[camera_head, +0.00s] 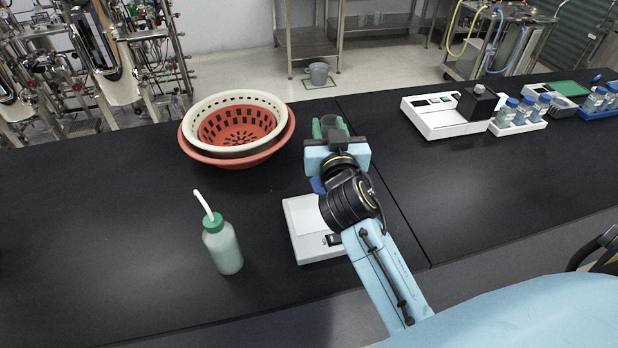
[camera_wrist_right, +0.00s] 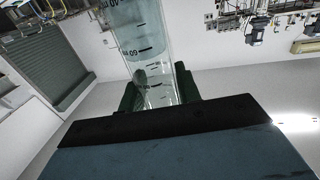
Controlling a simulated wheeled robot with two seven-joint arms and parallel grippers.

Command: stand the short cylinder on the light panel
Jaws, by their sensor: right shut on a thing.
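My right gripper (camera_head: 330,128) is shut on a clear graduated cylinder (camera_wrist_right: 150,60), which stands between the green fingers in the right wrist view. In the head view, the cylinder is mostly hidden by the gripper and wrist. A flat white device with a pale top, which looks like the light panel (camera_head: 306,218), lies on the black bench. My right wrist covers part of its right side, and the gripper reaches past its far edge. A small blue part (camera_head: 318,185) shows beside the gripper; I cannot tell what it belongs to. My left gripper is not in view.
A squeeze bottle (camera_head: 222,247) with a green cap stands left of the panel. Nested baskets, white (camera_head: 272,100) inside red (camera_head: 232,160), sit behind it. A white instrument (camera_head: 440,120) and racks of blue-capped bottles (camera_head: 520,118) stand at the far right. The bench left of the bottle is clear.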

